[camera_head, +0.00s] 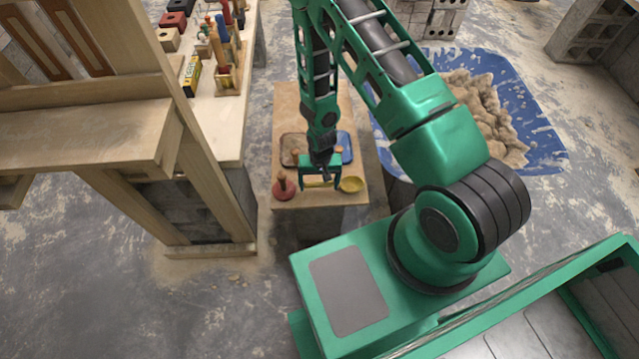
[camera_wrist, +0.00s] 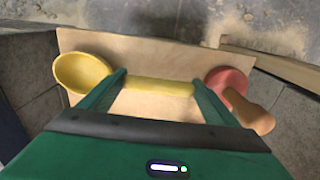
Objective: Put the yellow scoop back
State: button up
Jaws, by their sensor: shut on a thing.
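The yellow scoop (camera_head: 351,184) is at the front of a small wooden board (camera_head: 283,118). Its round bowl (camera_wrist: 82,72) is on the left in the wrist view and its pale yellow handle (camera_wrist: 160,88) spans between my two fingers. My gripper (camera_head: 320,182) points down over the board and is shut on the scoop; it also shows in the wrist view (camera_wrist: 161,86). I cannot tell whether the scoop touches the board. Behind my gripper are a brown-grey tray (camera_head: 291,146) and a blue tray (camera_head: 347,147), partly hidden by my arm.
A red round tool (camera_head: 284,190) with a wooden handle (camera_wrist: 249,112) lies close beside my gripper, on the board. A wooden bench (camera_head: 216,120) with several tools stands left. A blue tarp (camera_head: 535,105) with a heap of sand or mortar (camera_head: 485,110) is at right.

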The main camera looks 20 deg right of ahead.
jog(key=shift+f, duration=0.3)
jog(key=o, duration=2)
jog(key=shift+r, duration=0.1)
notch_tip(320, 180, up, 11)
jog(key=shift+d+f, duration=0.15)
jog(key=shift+f, duration=0.05)
